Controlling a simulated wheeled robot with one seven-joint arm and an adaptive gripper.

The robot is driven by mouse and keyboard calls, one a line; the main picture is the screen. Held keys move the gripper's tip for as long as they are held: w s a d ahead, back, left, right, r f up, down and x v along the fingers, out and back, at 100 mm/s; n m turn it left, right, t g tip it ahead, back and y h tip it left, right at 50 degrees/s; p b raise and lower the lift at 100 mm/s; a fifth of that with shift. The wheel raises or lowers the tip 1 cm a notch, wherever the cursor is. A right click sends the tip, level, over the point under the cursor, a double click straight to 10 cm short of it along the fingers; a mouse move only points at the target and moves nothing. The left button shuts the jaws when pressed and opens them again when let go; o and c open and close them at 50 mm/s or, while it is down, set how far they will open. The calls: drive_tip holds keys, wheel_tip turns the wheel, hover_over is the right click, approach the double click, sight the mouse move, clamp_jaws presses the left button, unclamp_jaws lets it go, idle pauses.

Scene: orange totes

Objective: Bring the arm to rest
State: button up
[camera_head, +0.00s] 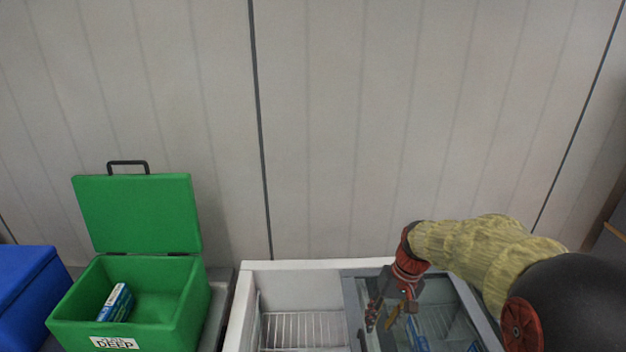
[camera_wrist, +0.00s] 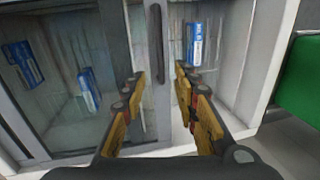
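My arm reaches in from the right in the head view, bent, with its red wrist low over the freezer. My gripper (camera_head: 379,318) points down near the left edge of the freezer's glass lid (camera_head: 440,300). The wrist view shows my gripper (camera_wrist: 157,80) with its two yellow and grey fingers apart and nothing held between them. A dark handle (camera_wrist: 156,45) on the glass lid's frame shows between and beyond the fingers. I cannot tell whether they touch it.
The white chest freezer (camera_head: 290,266) is uncovered on its left, showing a wire rack (camera_head: 305,330). Blue-and-white boxes (camera_wrist: 88,88) lie inside. An open green cooler (camera_head: 190,300) holds a blue-and-white box (camera_head: 117,303). A blue bin (camera_head: 28,285) stands far left. A panelled wall rises behind.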

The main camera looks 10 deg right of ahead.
drive_tip(key=s+a+r+t+h, duration=0.1)
drive_tip(key=s+a+r+t, duration=0.1)
drive_tip(key=s+r, duration=0.6)
drive_tip(key=s+a+r+n+t+h, duration=0.1)
drive_tip(key=s+a+r+t, duration=0.1)
drive_tip(key=s+r, duration=0.6)
drive_tip(key=s+t, duration=0.1)
drive_tip(key=s, duration=0.2)
drive_tip(key=shift+s+r, duration=0.25)
drive_tip(key=shift+s, duration=0.15)
